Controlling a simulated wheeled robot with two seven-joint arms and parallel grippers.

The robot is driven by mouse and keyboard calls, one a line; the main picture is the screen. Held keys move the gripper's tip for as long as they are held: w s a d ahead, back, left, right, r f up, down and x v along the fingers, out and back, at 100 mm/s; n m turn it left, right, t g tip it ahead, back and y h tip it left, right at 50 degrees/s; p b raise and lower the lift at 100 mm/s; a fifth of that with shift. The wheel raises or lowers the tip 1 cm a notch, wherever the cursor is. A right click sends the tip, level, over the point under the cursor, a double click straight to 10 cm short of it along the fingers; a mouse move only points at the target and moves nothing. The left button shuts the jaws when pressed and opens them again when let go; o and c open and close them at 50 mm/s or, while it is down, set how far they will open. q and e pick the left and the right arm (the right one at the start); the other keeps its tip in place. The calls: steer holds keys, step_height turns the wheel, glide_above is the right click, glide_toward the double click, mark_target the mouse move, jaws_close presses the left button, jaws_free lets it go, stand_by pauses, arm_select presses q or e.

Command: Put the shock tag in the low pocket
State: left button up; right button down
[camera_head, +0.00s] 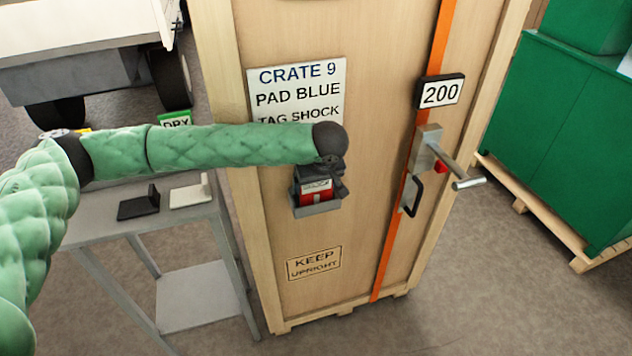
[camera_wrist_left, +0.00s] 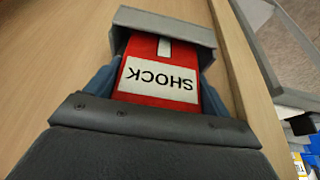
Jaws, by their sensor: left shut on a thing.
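The shock tag (camera_wrist_left: 162,75) is red with a white label reading SHOCK, upside down in the left wrist view. It also shows in the head view (camera_head: 315,191). My left gripper (camera_head: 317,180) is shut on the tag at the crate's front face. The low pocket (camera_head: 318,208) is a small grey holder on the crate below the sign; it also shows in the left wrist view (camera_wrist_left: 165,24). The tag's far end is at the pocket's mouth and its lower part looks to be inside; how deep I cannot tell. My right gripper is not in view.
The wooden crate (camera_head: 290,225) carries a sign (camera_head: 297,92) reading CRATE 9, PAD BLUE, TAG SHOCK. An orange strap (camera_head: 385,250), a 200 display (camera_head: 440,92) and a lever handle (camera_head: 455,172) are to the right. A grey table (camera_head: 100,218) with two small stands is at left.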

arm_select(q)
steer(key=shift+f, duration=0.1)
steer(key=o, duration=1)
